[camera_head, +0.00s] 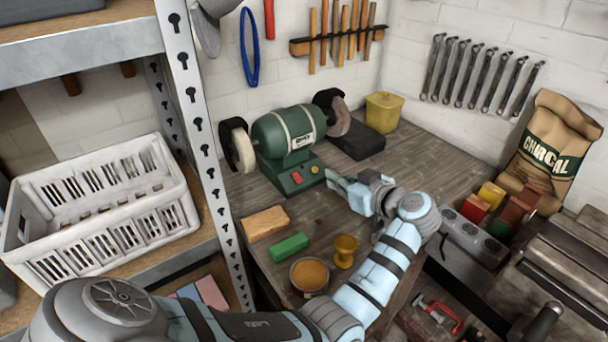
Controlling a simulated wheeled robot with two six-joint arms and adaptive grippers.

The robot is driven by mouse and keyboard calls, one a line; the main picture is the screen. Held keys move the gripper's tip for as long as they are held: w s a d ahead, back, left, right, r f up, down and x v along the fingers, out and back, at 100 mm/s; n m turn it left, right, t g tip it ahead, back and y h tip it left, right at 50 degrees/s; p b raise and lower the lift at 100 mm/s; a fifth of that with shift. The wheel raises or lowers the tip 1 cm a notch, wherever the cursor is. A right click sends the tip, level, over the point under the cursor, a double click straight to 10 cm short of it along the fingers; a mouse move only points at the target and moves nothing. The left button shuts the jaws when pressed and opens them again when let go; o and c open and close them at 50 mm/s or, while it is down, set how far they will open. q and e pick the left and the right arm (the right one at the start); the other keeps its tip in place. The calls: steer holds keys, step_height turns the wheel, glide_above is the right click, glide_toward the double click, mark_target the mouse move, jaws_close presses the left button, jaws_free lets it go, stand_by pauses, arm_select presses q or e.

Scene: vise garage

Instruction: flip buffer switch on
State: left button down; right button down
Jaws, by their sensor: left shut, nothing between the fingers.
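The buffer (284,131) is a green bench machine with a white wheel (238,146) on its left and a dark brown wheel at its right. It stands on the wooden workbench. On the front of its green base are a red switch part (297,178) and a paler button (314,170) to its right. My left gripper (331,180) is shut and empty. Its fingertips point left, close to the right front of the base; I cannot tell whether they touch it. My right gripper is not in view.
A yellow tub (384,112) stands behind right. A metal shelf post (196,120) rises at left.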

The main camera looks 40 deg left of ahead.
arm_select(q)
steer(key=shift+a+f, duration=0.1)
steer(key=shift+a, duration=0.1)
steer(key=b, duration=0.1)
glide_toward(298, 177)
steer(key=w+a+r, duration=0.1)
steer(key=a+r, duration=0.2)
steer(key=a+f, duration=0.1)
steer(key=w+a+f+b, duration=0.1)
steer(key=f, duration=0.1)
steer(key=shift+w+a+b, duration=0.1)
steer(key=shift+b, duration=0.2)
steer(key=shift+a+f, duration=0.2)
steer(key=shift+f, duration=0.15)
